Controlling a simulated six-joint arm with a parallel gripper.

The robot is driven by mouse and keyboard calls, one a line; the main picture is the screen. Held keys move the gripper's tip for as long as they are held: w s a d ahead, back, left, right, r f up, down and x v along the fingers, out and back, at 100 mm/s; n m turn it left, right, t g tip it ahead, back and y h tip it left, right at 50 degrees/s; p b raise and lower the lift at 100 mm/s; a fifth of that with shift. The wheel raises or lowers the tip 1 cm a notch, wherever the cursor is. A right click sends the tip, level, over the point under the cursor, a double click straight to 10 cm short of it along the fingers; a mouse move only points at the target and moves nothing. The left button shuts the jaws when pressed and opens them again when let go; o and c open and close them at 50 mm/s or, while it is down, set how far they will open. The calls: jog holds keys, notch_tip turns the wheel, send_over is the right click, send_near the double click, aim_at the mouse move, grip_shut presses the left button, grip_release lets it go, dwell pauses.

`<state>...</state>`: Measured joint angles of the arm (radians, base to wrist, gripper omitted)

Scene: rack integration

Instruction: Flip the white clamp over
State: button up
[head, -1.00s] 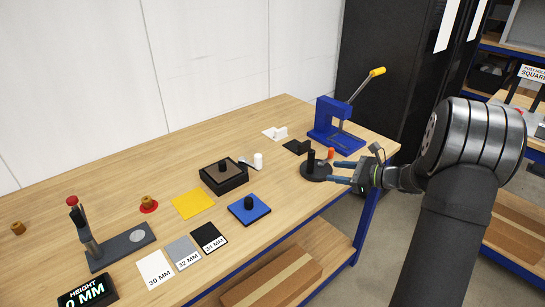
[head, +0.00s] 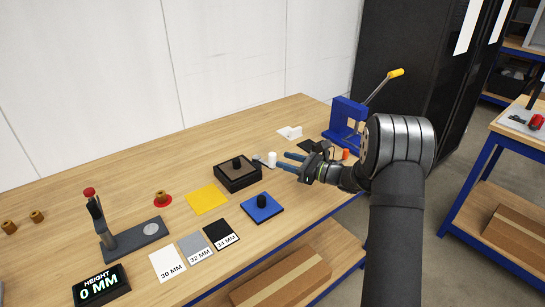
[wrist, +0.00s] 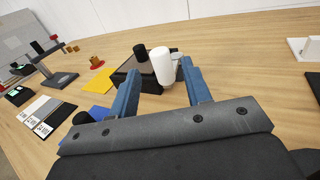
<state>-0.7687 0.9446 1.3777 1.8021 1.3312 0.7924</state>
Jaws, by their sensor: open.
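A white cylinder-shaped piece (head: 272,159) with a flat grey part beside it stands on the table, right of a black box. It also shows in the wrist view (wrist: 164,66), upright, lined up between my fingertips. A white angled piece (head: 289,132) lies farther back on a white pad; I cannot tell for certain which of the two is the clamp. My gripper (head: 283,161) is open and empty, its blue fingers pointing left, just right of the white cylinder. In the wrist view, my gripper (wrist: 157,78) has its fingers spread, and nothing is clearly touched.
A blue pad (head: 262,208) with a black knob lies nearer the front edge. A blue press (head: 346,122) stands at the back right. A yellow square (head: 206,199) lies left.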

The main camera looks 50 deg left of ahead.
aim_at(273, 153)
jog(key=x, duration=0.6)
grip_shut()
